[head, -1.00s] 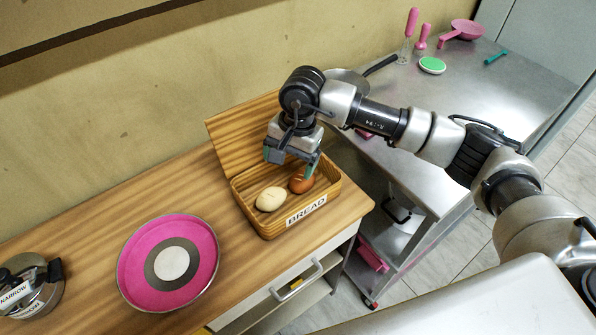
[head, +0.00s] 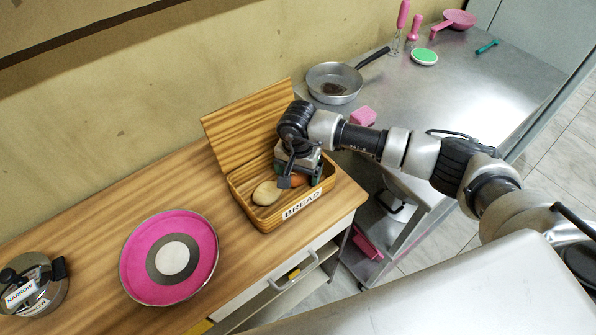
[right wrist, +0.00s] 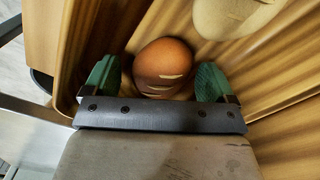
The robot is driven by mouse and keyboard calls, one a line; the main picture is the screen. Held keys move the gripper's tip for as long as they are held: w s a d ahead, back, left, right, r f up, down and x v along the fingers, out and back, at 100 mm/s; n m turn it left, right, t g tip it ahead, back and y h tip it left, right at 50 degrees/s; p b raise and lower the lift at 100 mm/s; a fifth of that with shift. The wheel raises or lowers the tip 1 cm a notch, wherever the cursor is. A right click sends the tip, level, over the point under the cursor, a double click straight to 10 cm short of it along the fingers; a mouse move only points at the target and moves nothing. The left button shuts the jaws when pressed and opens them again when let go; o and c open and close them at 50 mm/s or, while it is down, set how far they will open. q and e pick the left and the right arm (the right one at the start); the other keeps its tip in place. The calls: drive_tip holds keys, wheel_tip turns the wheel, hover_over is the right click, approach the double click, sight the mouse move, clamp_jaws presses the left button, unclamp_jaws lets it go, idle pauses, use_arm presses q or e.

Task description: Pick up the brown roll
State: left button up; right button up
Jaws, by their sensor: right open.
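The brown roll (right wrist: 163,66) lies in the wooden bread box (head: 240,200), with pale score marks on its top. In the head view only a sliver of it shows beneath my right gripper. My right gripper (right wrist: 158,84) is open, pointing down into the box, with its green fingertips on either side of the roll. Small gaps seem to show between the fingers and the roll. A pale roll (head: 266,193) lies beside it on the left in the head view and also shows at the top of the right wrist view (right wrist: 235,12). My left gripper is out of view.
The box's lid (head: 245,125) stands open at the back, and its walls are close around my right gripper. A metal table with a pan (head: 334,82) and a pink sponge (head: 362,116) is to the right.

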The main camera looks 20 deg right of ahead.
drive_tip(key=shift+f, duration=0.25)
drive_tip(key=c, duration=0.9)
drive_tip(key=shift+r, duration=0.1)
